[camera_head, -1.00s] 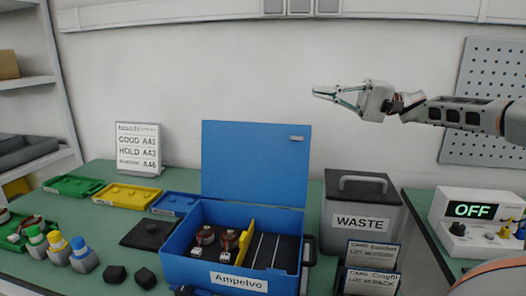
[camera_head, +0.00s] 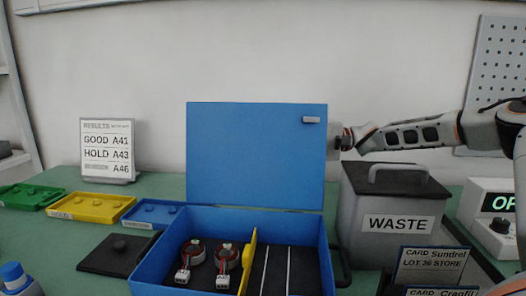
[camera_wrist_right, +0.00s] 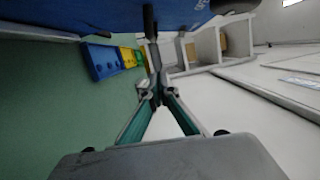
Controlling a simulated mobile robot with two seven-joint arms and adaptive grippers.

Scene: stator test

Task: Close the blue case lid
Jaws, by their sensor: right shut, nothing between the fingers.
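The blue case (camera_head: 180,228) stands on the green table with its lid (camera_head: 255,155) open and upright. A small light latch tab sits at the lid's top right. Inside are two motor parts (camera_head: 228,256), a yellow divider (camera_head: 250,262) and a dark section with white lines. My right arm comes in from the right, and its hand passes behind the lid's right edge; the fingers are hidden there. In the right wrist view my right gripper (camera_wrist_right: 153,88) is shut and empty, close to the blue lid (camera_wrist_right: 180,18); I cannot tell if they touch. My left gripper is not in view.
A grey waste bin (camera_head: 388,216) stands right of the case, under my right forearm, with card holders (camera_head: 430,266) in front. Green, yellow and blue trays (camera_head: 152,213), a black tray (camera_head: 115,255) and a results sign (camera_head: 108,150) stand left.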

